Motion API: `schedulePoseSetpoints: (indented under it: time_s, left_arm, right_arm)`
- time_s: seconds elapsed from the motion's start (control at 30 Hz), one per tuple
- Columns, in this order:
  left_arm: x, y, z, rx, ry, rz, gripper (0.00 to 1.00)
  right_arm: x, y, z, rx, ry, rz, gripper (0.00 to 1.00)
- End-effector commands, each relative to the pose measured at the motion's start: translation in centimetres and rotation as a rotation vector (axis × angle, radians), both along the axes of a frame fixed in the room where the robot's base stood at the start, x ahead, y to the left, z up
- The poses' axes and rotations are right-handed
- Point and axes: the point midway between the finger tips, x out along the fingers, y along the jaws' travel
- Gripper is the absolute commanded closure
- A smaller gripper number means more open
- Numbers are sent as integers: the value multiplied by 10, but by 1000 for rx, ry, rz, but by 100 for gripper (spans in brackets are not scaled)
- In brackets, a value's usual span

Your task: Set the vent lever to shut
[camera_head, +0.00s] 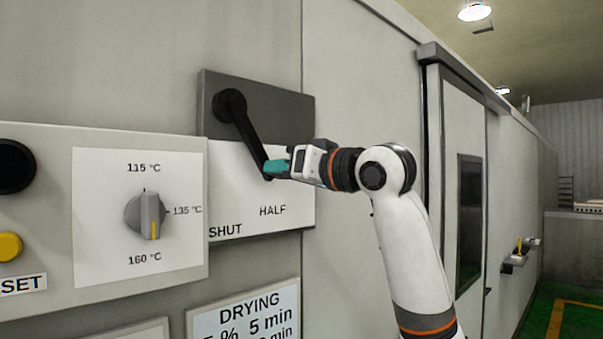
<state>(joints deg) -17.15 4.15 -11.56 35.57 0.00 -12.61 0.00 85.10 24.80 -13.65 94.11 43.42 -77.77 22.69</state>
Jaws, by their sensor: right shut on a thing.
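The vent lever (249,131) is a black arm on a round pivot at the upper left of a grey and white panel (302,206). It slants down and to the right from the pivot, and its lower end lies above the HALF label (272,210). The SHUT label (226,230) is lower and further left. My right gripper (274,168) reaches in from the right and is shut on the lever's lower end. Its teal fingers partly hide that end. My left gripper is not in view.
A temperature dial (146,214) is on a box at the left, which stands out from the wall, with a yellow button (10,246) beside it. A DRYING sign (246,314) is below the lever panel. A door (465,190) is further right.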

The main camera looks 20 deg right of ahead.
Motion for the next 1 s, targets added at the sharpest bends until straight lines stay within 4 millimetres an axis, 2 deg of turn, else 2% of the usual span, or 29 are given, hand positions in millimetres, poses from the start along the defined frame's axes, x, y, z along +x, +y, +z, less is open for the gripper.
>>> schedulePoseSetpoints:
  time_s: [0.03,0.13,0.5,0.73,1.0]
  left_arm:
    - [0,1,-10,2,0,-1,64]
    - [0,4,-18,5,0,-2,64]
    - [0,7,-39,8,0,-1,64]
    - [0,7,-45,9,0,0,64]
    - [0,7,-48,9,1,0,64]
  right_arm:
    - [-2,6,-9,39,15,3,100]
    - [-6,16,-14,129,47,3,100]
    - [-18,50,-23,406,145,4,100]
    - [-22,63,-23,510,182,2,100]
    - [-24,69,-23,558,200,-1,100]
